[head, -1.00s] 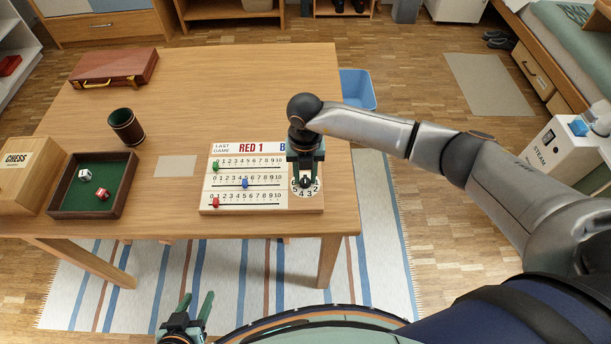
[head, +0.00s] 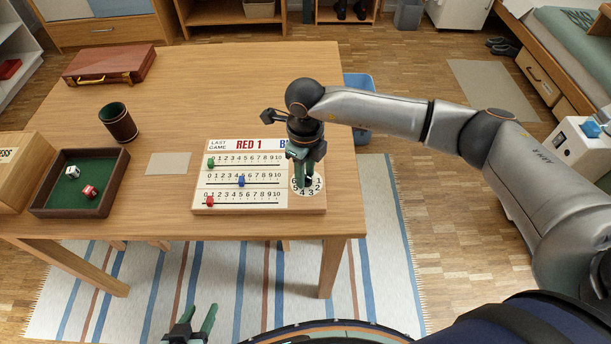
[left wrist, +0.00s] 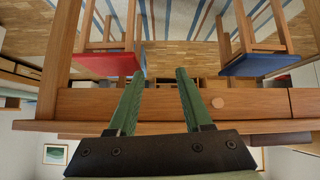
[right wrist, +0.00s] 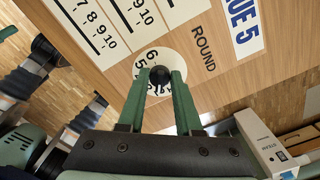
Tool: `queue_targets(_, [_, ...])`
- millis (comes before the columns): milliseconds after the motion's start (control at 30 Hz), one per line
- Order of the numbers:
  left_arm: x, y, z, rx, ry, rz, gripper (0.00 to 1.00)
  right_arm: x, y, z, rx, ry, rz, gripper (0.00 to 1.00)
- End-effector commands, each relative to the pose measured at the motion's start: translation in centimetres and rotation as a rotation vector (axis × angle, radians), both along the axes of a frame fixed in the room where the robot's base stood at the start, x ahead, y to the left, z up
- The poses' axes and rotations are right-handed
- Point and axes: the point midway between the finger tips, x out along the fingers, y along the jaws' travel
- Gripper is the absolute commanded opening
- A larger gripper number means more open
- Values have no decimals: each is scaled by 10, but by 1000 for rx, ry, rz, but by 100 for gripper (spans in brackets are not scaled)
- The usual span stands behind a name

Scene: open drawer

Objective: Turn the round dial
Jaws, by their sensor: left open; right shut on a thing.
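The round dial is a white numbered disc (head: 298,191) with a black knob, at the right end of the wooden scoreboard (head: 318,201). My right gripper (head: 306,183) points down over it and is shut on the black knob. In the right wrist view the knob (right wrist: 159,75) sits between the green fingertips, with the numbers around it and "ROUND" printed beside it. The fingers hide part of the numbers. My left gripper (head: 198,326) is open and empty, low in front of the table. In the left wrist view its fingers (left wrist: 155,75) stand apart.
The scoreboard has three sliders: green, blue (head: 241,181) and red. To its left are a dice tray (head: 117,182), a brown cup (head: 119,124) and a box (head: 22,172). A red-brown case (head: 110,65) lies at the back.

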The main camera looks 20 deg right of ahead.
Motion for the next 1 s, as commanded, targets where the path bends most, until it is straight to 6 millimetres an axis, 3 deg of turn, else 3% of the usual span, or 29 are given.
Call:
queue_targets(300, [14, -14, -11, -18, -18, -27, 50, 0, 1, -4, 0, -3, 300, 0])
queue_targets(600, [15, -26, -23, -30, -10, -51, 50, -1, 1, -3, -1, -2, 558, 0])
queue_targets(1000, [22, -26, -28, -28, -25, -57, 50, -2, 2, -1, 0, -1, 762, 0])
